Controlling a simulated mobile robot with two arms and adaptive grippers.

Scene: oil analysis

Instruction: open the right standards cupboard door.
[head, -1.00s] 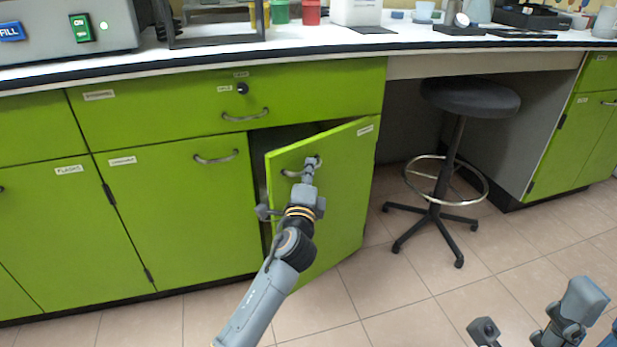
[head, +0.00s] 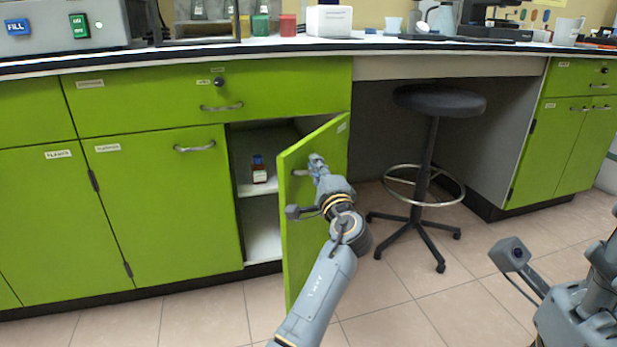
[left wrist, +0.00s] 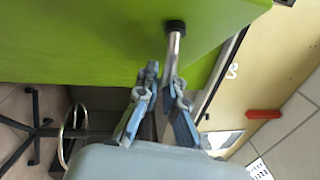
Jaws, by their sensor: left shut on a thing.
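The right cupboard door (head: 298,240) is green and stands swung well out from the cabinet, hinged on its right side. My left gripper (head: 316,165) is at the door's upper left and is shut on its metal handle (head: 299,173). In the left wrist view the fingers (left wrist: 160,85) close around the handle bar (left wrist: 174,45), against the green door face. Inside the open cupboard a small bottle (head: 259,170) with a blue cap and reddish label stands on a white shelf (head: 260,187).
The closed left door (head: 165,205) and a drawer (head: 210,97) adjoin the opening. A black stool (head: 440,100) stands to the right of the open door, in the knee space. The tiled floor (head: 410,300) in front is clear.

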